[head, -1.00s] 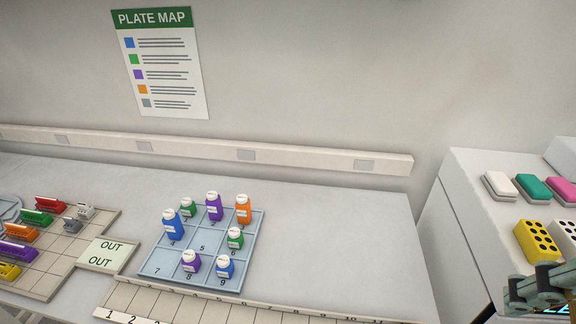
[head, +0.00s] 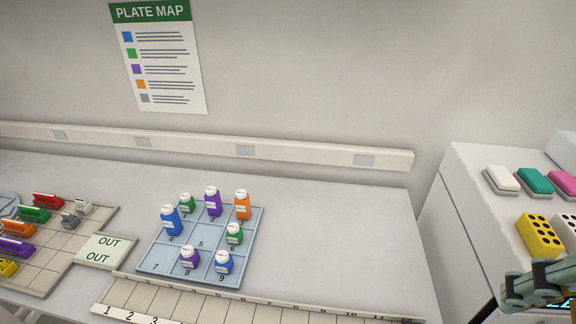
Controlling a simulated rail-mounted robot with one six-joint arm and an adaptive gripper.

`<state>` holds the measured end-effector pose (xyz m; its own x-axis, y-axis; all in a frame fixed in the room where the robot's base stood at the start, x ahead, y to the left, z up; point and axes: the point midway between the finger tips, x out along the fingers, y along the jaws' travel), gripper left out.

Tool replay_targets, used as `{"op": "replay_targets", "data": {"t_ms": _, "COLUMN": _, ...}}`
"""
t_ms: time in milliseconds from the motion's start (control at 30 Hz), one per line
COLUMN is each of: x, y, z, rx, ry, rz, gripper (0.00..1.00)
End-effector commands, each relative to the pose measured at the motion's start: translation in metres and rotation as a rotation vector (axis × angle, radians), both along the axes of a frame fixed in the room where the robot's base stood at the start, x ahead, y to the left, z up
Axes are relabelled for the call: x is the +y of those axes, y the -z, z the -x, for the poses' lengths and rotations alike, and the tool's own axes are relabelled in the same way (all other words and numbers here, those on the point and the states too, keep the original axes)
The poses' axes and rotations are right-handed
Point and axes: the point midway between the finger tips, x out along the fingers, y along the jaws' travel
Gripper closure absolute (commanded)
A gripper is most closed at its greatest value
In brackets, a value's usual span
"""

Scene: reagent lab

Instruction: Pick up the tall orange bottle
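The tall orange bottle (head: 243,206) has a white cap and stands upright in the back right compartment of a blue-grey numbered tray (head: 157,266). A tall purple bottle (head: 213,203) stands just left of it, and a short green bottle (head: 235,234) stands in front of it in compartment 6. Part of my gripper or arm (head: 537,290) shows at the lower right edge, far from the tray. Its fingertips cannot be made out, so its opening is unclear.
The tray also holds a tall blue bottle (head: 171,221), a short green bottle (head: 187,204), a short purple bottle (head: 189,257) and a short blue bottle (head: 223,263). A numbered strip (head: 173,302) lies in front. The bench right of the tray (head: 330,245) is clear. A white cabinet (head: 465,200) stands at right.

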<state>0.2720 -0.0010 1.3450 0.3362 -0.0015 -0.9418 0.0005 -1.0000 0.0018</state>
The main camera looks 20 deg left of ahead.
Motion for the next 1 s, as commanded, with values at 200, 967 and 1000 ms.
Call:
{"op": "replay_targets", "data": {"t_ms": 200, "x": 0.0, "y": 0.027, "z": 0.0, "rx": 0.0, "ry": 0.0, "rz": 0.0, "gripper": 0.6}}
{"op": "replay_targets", "data": {"t_ms": 967, "x": 0.0, "y": 0.046, "z": 0.0, "rx": 0.0, "ry": 0.0, "rz": -0.001, "gripper": 0.6}}
{"op": "replay_targets", "data": {"t_ms": 1000, "x": 0.0, "y": 0.046, "z": 0.0, "rx": 0.0, "ry": 0.0, "rz": -0.001, "gripper": 0.6}}
